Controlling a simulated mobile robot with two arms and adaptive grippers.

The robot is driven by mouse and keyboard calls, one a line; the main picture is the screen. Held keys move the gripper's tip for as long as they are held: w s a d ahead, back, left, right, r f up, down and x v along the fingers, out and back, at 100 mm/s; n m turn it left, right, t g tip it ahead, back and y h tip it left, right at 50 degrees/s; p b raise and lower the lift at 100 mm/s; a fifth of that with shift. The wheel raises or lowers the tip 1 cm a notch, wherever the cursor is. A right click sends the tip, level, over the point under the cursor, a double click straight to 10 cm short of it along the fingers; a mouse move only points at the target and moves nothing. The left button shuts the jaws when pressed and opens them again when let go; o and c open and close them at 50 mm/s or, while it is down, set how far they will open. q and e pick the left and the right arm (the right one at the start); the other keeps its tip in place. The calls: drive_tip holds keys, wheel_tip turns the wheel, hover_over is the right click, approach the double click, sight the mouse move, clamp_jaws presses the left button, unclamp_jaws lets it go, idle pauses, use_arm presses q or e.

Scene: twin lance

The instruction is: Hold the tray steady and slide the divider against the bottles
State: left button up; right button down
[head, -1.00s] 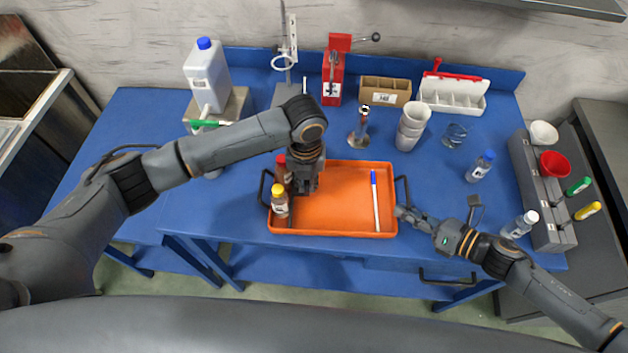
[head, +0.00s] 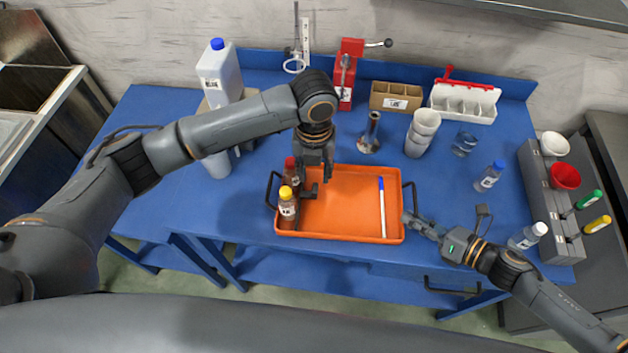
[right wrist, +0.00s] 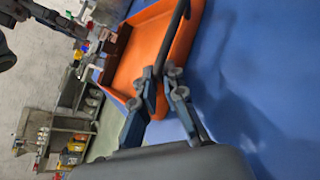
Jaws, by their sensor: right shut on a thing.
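The orange tray (head: 345,233) lies on the blue table with a black handle at each side. A bottle with a yellow cap (head: 288,207) and one with a red cap (head: 292,181) stand at its left end. The thin white divider with a blue end (head: 382,210) stands toward the tray's right side, apart from the bottles. My left gripper (head: 320,182) is over the tray just right of the bottles, its fingers apart and empty. My right gripper (head: 408,218) is shut on the tray's right handle, which also shows in the right wrist view (right wrist: 177,28).
Behind the tray stand a metal post (head: 371,130), stacked white cups (head: 421,132), a cardboard box (head: 396,97) and a red press (head: 347,75). A blue-capped bottle (head: 489,177) and another bottle (head: 527,236) stand to the right. The tray's middle is clear.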

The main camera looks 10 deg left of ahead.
sight(314, 187)
use_arm(q)
wheel_tip(314, 187, up, 6)
use_arm(e)
drive_tip(key=shift+s+f, duration=0.1)
drive_tip(key=shift+f, duration=0.1)
drive_tip(key=c, duration=1.4)
unclamp_jaws()
drive_tip(key=shift+o, duration=0.3)
drive_tip(key=shift+r, duration=0.1)
